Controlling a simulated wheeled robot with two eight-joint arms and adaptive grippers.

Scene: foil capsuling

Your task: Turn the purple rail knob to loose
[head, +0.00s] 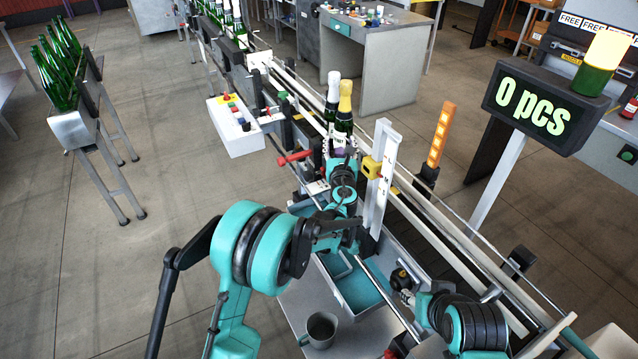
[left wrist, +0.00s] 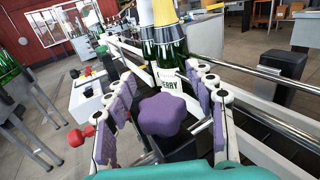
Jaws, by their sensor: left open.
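The purple rail knob (left wrist: 165,114) is a lobed star-shaped knob, seen large in the middle of the left wrist view. In the head view only a bit of purple shows between the fingers, by the foot of the bottles. My left gripper (left wrist: 160,110) is open, its two purple-padded fingers standing on either side of the knob with gaps visible. It also shows in the head view (head: 341,158). My right arm shows at the lower right of the head view; its gripper (head: 402,278) is small and dark, and its finger state is unclear.
Two green bottles, one white-topped (head: 333,95) and one gold-topped (head: 345,105), stand on the conveyor just behind the knob. A red-handled clamp (head: 294,158) is left of my left gripper. A white upright post (head: 384,180) with a yellow block stands close on its right.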

